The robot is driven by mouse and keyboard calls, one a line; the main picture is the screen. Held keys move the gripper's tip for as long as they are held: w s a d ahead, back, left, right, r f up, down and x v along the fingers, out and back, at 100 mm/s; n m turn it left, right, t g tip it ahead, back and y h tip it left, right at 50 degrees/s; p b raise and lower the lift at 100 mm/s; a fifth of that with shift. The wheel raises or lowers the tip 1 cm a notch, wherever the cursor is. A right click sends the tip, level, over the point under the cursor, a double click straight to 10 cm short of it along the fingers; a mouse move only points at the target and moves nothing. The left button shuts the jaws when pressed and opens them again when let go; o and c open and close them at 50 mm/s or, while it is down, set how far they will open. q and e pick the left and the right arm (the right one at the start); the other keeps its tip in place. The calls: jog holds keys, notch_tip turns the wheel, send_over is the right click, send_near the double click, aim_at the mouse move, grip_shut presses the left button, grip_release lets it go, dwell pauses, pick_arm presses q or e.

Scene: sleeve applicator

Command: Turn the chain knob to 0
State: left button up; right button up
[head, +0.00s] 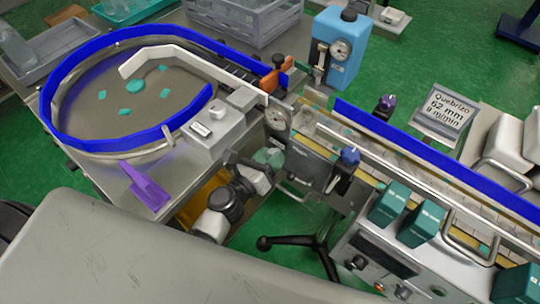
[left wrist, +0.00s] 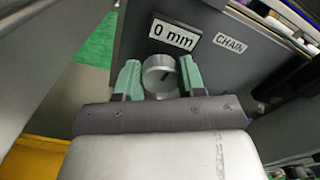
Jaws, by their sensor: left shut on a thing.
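In the left wrist view the chain knob (left wrist: 160,76), a round grey knob with a dark mark on its face, sits between the green fingers of my left gripper (left wrist: 160,80). The gripper is shut on it. A white label (left wrist: 174,36) above the knob reads "0 mm", and a "CHAIN" label (left wrist: 230,44) is to its right on the grey panel (left wrist: 215,70). In the head view my left gripper (head: 270,157) is at the side of the machine beside the conveyor; the knob cannot be made out there. My right gripper is not in view.
A round table with a blue rim (head: 60,130) holds several teal pieces. A purple scoop (head: 146,188) lies at its front edge. A conveyor with a blue rail (head: 430,158) runs right, with teal boxes (head: 390,203) beside it. A sign (head: 445,105) reads "Quebrizo 62 mm".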

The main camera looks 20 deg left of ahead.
pick_arm(q)
jog(key=shift+f, duration=0.1)
dwell(0.3)
jog(key=o, duration=0.9)
jog(key=b+v, duration=0.2)
jog(key=v, duration=0.9)
